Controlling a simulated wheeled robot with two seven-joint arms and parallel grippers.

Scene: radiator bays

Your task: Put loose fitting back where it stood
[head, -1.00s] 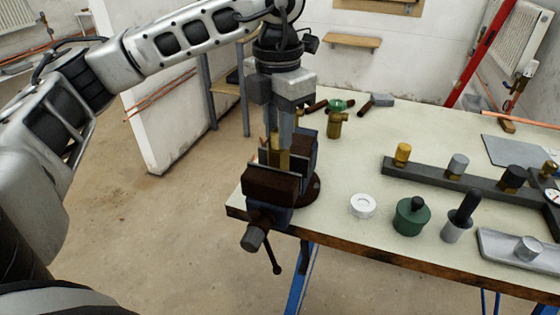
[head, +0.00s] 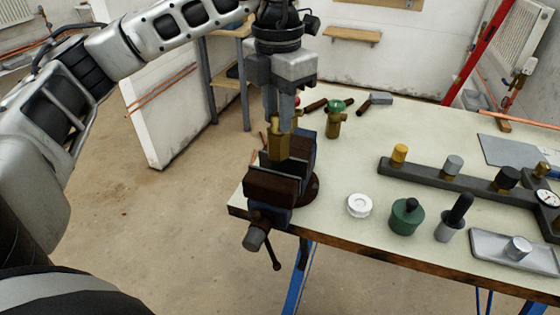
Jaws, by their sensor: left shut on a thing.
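The brass fitting (head: 278,143) is upright in my left gripper (head: 283,122), which is shut on its upper part. The fitting is over the dark vise (head: 271,185) at the bench's left corner. The vise jaws stand apart, and the fitting's lower end shows just above or between them; I cannot tell whether it touches them. My right gripper is not in view.
On the bench (head: 330,215), a brass valve with a green top (head: 334,120) stands behind the vise. A dark rail (head: 430,178) with several capped fittings is at right. A white ring (head: 359,205), green pot (head: 406,217), grey holder (head: 447,232) and tray (head: 500,250) line the front.

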